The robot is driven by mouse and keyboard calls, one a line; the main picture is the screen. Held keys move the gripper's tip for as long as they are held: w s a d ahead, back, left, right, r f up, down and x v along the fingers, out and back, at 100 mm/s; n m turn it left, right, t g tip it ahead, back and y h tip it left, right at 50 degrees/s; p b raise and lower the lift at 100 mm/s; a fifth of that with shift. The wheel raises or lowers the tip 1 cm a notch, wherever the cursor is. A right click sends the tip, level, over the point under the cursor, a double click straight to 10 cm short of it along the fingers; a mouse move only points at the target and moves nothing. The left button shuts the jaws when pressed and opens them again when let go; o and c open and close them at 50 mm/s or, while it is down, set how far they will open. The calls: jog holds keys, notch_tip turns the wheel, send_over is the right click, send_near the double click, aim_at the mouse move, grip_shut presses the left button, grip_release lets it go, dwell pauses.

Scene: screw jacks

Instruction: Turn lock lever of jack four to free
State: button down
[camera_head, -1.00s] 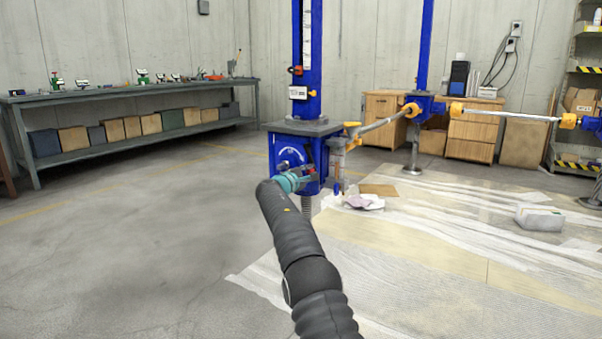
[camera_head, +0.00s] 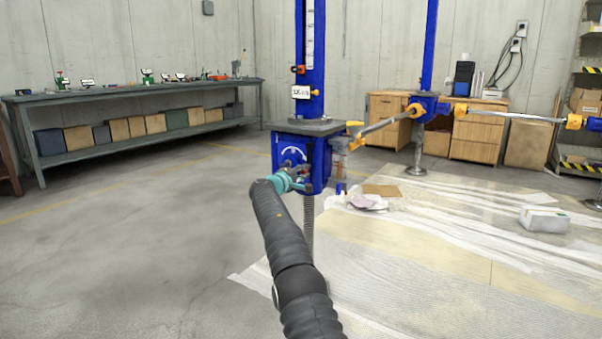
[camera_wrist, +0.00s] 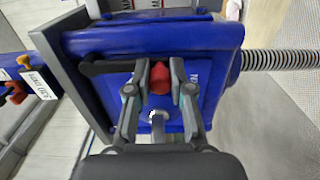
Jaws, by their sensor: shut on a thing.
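The blue jack housing (camera_head: 283,150) stands at the centre of the head view, with a white curved arc mark on its front. In the wrist view the blue housing (camera_wrist: 215,42) fills the middle, turned so its screw points right. A lever with a red knob (camera_wrist: 160,76) stands out from the housing, and a silver hub (camera_wrist: 158,114) shows below the knob. My gripper (camera_wrist: 160,88) has one finger on each side of the red knob and is shut on it. In the head view my gripper (camera_head: 301,178) is at the housing's front, hiding the lever.
A dark bar handle (camera_wrist: 108,68) sits just left of the fingers. The threaded screw (camera_head: 308,212) hangs below the housing. A yellow-ended shaft (camera_head: 385,126) runs off right. A workbench (camera_head: 130,92) stands along the left wall. The floor at left is clear.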

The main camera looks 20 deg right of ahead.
jog(key=c, duration=1)
grip_release()
jog(key=shift+a, duration=0.15)
jog(key=v, duration=1.1)
jog(key=shift+s+a, duration=0.25)
